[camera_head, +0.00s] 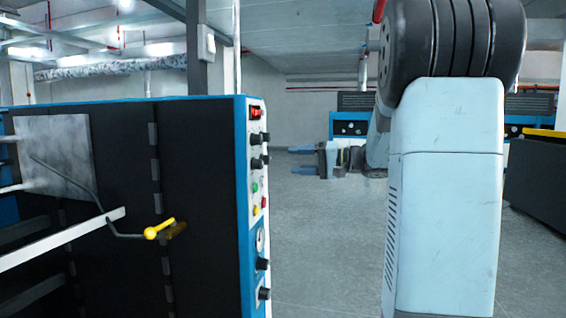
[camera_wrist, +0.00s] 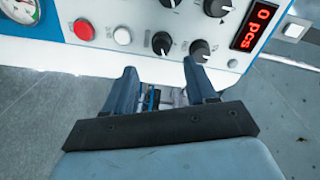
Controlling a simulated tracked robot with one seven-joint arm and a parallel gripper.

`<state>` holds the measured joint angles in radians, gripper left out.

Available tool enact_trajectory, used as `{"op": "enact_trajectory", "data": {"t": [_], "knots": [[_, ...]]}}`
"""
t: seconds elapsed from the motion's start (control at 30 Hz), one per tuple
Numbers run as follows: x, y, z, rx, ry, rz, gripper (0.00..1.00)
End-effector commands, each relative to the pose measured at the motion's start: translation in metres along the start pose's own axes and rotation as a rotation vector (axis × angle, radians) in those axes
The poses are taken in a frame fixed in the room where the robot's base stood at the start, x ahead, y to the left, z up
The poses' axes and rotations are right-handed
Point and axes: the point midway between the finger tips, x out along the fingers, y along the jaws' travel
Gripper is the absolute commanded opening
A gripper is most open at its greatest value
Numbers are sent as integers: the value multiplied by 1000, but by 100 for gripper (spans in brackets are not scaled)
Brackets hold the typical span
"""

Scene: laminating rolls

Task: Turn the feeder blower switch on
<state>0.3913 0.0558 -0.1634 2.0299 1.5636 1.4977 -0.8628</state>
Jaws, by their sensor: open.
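The control panel (camera_head: 241,200) is on the narrow blue-and-white end of a black machine, and it fills the top of the wrist view (camera_wrist: 100,55). It carries several black rotary knobs, one (camera_wrist: 161,43) between my fingertips' directions and another (camera_wrist: 199,50) close by the right fingertip in the picture. No label is readable, so I cannot tell which control is the feeder blower switch. My gripper (camera_head: 293,160) is open and empty, its two blue fingers pointing left at the panel. In the wrist view my gripper (camera_wrist: 160,66) has its fingers spread; contact with a knob cannot be told.
The panel also has a red "0 pcs" display (camera_wrist: 254,26), a red button (camera_wrist: 84,29), a white button (camera_wrist: 122,36) and a gauge (camera_wrist: 19,9). A yellow-ended lever (camera_head: 160,229) sticks out of the machine's black side. Grey floor (camera_head: 320,260) right of the panel is clear.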

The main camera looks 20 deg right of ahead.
Motion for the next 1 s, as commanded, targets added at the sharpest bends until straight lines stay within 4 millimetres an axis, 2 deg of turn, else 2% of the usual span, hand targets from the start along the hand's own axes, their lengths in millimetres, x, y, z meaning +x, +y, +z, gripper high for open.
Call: {"op": "enact_trajectory", "data": {"t": [0.1,0.2,0.4,1.0], "knots": [[-24,0,-1,0,4,2,56],[-39,0,0,0,3,1,56],[-59,1,0,0,1,1,56],[-63,0,0,1,0,1,56]]}}
